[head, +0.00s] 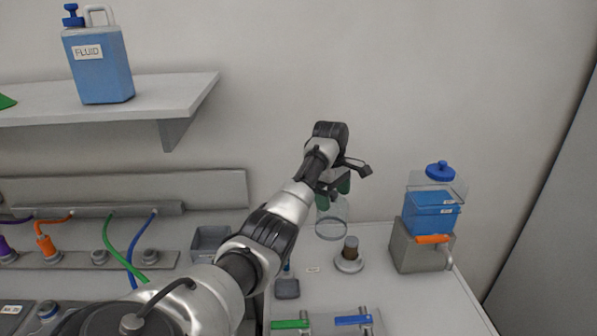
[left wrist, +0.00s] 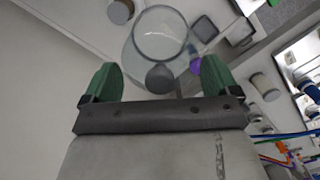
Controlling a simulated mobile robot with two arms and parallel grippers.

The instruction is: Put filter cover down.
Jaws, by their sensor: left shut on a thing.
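The filter cover (head: 331,220) is a clear, see-through dome, open at the bottom. My left gripper (head: 336,185) is shut on its top and holds it above the white counter, near the back wall. In the left wrist view the cover (left wrist: 160,36) shows as a clear cylinder with a grey knob between the green fingertips (left wrist: 160,80). A brown filter on a round white base (head: 349,262) stands on the counter, below and slightly right of the cover in the head view. The cover is apart from it. My right gripper is not in view.
A grey box (head: 412,252) with an orange-handled lever and a blue-lidded container (head: 432,212) stands to the right. Green and blue handled valves (head: 352,320) are at the front. A dark small block (head: 287,288) lies left of the filter. A shelf (head: 150,98) is upper left.

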